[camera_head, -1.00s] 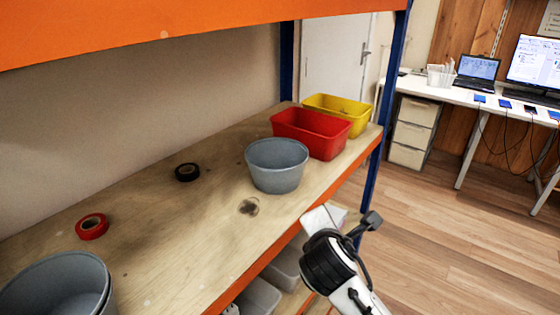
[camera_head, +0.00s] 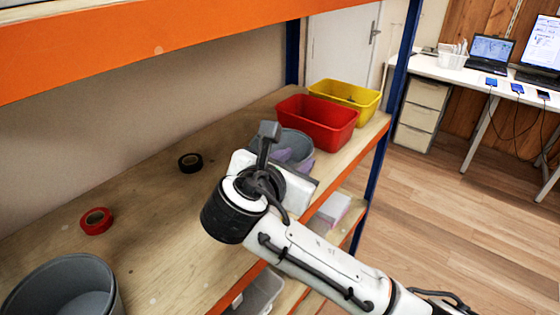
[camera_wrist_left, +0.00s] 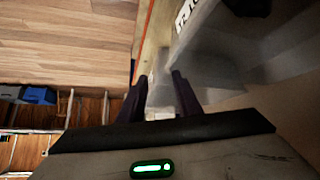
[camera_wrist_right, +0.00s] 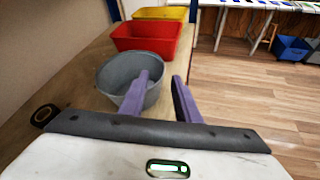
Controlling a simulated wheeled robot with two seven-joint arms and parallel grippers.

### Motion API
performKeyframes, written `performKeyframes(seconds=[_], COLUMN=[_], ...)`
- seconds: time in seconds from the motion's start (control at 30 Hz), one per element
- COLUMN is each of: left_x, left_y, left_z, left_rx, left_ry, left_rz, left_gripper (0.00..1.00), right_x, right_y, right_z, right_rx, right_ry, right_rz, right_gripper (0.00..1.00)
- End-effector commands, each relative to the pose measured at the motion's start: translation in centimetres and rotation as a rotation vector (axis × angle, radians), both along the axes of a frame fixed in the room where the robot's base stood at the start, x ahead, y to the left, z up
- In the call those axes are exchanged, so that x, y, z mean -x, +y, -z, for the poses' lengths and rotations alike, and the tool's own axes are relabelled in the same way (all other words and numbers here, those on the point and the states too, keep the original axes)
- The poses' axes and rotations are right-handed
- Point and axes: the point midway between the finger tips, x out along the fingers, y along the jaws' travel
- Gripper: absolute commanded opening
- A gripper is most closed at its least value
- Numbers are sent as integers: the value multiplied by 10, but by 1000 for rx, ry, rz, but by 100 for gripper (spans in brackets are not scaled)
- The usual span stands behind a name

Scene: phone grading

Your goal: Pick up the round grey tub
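A round grey tub (camera_head: 298,138) stands upright on the wooden shelf just in front of the red bin. My right arm partly hides it in the head view; its open top shows in the right wrist view (camera_wrist_right: 118,72). My right gripper (camera_wrist_right: 160,79) is open and empty. Its left purple finger overlaps the tub's near right wall, and its right finger is to the right of the tub; contact cannot be told. A second round grey tub (camera_head: 35,290) stands at the lower left of the head view, partly cut off. My left gripper (camera_wrist_left: 158,77) is open and empty, seen only in its wrist view.
A red bin (camera_head: 318,125) and a yellow bin (camera_head: 345,93) stand behind the tub. Black tape (camera_head: 190,162) and red tape (camera_head: 96,221) lie on the shelf. A blue post (camera_head: 385,140) rises at the shelf's end, and an orange beam (camera_head: 150,45) crosses above.

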Motion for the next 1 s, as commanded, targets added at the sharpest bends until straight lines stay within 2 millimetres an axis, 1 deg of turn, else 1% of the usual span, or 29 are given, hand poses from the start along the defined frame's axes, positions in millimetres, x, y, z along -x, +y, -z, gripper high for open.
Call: performKeyframes(seconds=[0.03, 0.1, 0.27, 0.37, 0.5, 0.6, 0.7, 0.9, 0.93, 1.0], left_x=[0, 0, 0, 0, -1, -1, -1, -1, -1, -1], left_y=[0, 0, 0, 0, 0, 0, 0, 0, 0, 0], left_z=[0, 0, 0, 0, 0, 0, 0, -1, -1, -1], left_rx=[0, 0, 0, 0, 0, 0, 0, 0, 0, 0], left_ry=[0, -1, -1, -2, -2, -2, -2, -3, -3, -3], left_rz=[0, 0, 0, 0, 0, 0, 0, -1, -1, -1], left_gripper=[31, 31, 31, 31, 31, 31, 31, 31, 31, 31], right_x=[-8, -16, -27, -35, -52, -64, -69, -69, -69, -69], right_y=[-4, -6, -10, -14, -21, -24, -25, -25, -25, -25], right_z=[4, 7, 12, 18, 30, 33, 35, 36, 36, 36], right_rx=[2, 2, -1, 1, 1, 0, -1, -1, -1, -1], right_ry=[1, -1, -1, 0, 0, -1, -1, -1, -1, -1], right_rz=[5, 4, 2, 4, 4, 2, 2, 1, 1, 1], right_gripper=[29, 29, 29, 29, 29, 29, 29, 29, 28, 16])
